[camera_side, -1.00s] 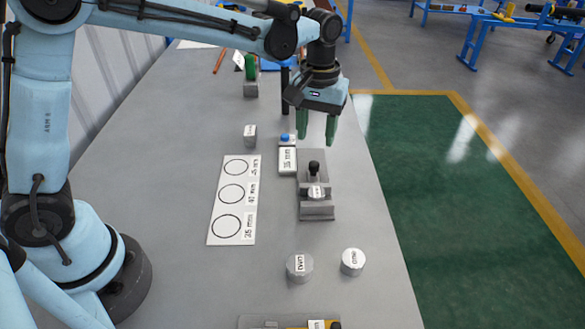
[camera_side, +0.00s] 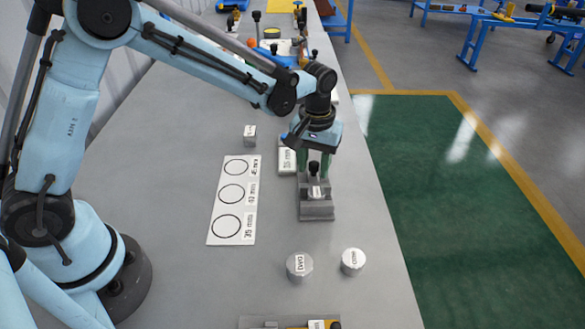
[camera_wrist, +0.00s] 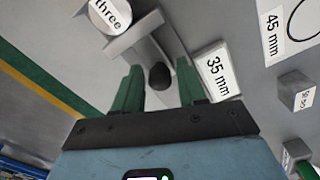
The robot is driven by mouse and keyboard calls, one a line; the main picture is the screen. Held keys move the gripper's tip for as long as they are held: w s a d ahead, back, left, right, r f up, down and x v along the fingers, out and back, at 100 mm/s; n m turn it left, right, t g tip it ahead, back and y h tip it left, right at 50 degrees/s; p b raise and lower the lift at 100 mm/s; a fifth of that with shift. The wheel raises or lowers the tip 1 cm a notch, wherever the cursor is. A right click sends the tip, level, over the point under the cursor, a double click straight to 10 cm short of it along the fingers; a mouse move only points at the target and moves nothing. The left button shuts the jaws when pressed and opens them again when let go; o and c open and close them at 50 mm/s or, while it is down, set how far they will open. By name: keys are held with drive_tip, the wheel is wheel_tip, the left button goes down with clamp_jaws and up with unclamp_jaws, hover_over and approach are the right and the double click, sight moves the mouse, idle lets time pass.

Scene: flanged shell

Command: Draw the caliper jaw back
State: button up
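The caliper (camera_side: 317,209) is a grey rail fixture on the bench. It bears a black knob (camera_side: 314,168) on its jaw, which also shows in the wrist view (camera_wrist: 160,76). A silver cylinder (camera_side: 317,191), labelled "three" in the wrist view (camera_wrist: 108,14), sits at the caliper in front of the knob. Beside it lies a readout plate (camera_side: 287,160) marked "35 mm" (camera_wrist: 216,70). My gripper (camera_side: 313,171) is low over the caliper, its green fingers on either side of the knob. In the wrist view its fingertips (camera_wrist: 158,66) are apart, with gaps beside the knob.
A white card (camera_side: 233,200) with three circles marked in mm lies to the left. Two silver cylinders (camera_side: 300,267) (camera_side: 353,262) stand in front. A small grey block (camera_side: 250,135) stands behind the card. The bench's right edge is close to the caliper.

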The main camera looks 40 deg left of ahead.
clamp_jaws()
drive_tip(key=shift+w+a, duration=1.1)
drive_tip(key=shift+a, duration=0.05)
drive_tip(key=shift+o, duration=1.1)
unclamp_jaws()
drive_tip(key=shift+d, duration=0.1)
drive_tip(key=shift+r, duration=0.1)
wheel_tip(320, 180, up, 12)
